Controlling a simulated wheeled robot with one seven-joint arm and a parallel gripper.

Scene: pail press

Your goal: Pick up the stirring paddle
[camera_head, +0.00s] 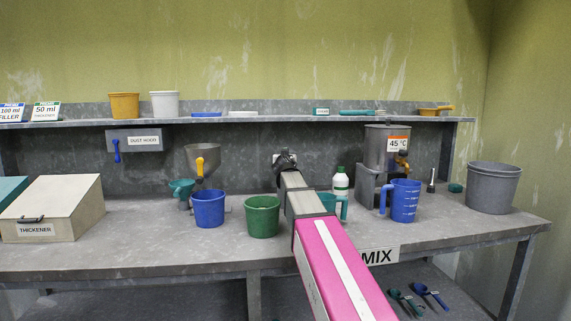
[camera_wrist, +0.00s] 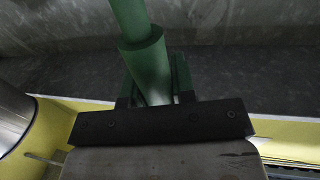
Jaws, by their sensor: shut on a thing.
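My gripper (camera_head: 285,158) is stretched out over the bench, in front of the back panel below the shelf. In the wrist view my gripper (camera_wrist: 155,90) is shut on a dark green round handle (camera_wrist: 145,55), which has a thicker collar and a thinner rod running up out of the picture. Its far end is out of view, and I cannot tell from it alone whether this is the stirring paddle. In the head view the held thing is hidden at my gripper. A long teal tool (camera_head: 357,112) lies on the shelf.
Near my arm stand a green pail (camera_head: 263,217), a blue pail (camera_head: 208,209), a white bottle (camera_head: 340,183) and a blue jug (camera_head: 404,201). A metal dispenser (camera_head: 386,150) and a grey bucket (camera_head: 493,188) stand to the right. The shelf (camera_head: 270,119) runs above my gripper.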

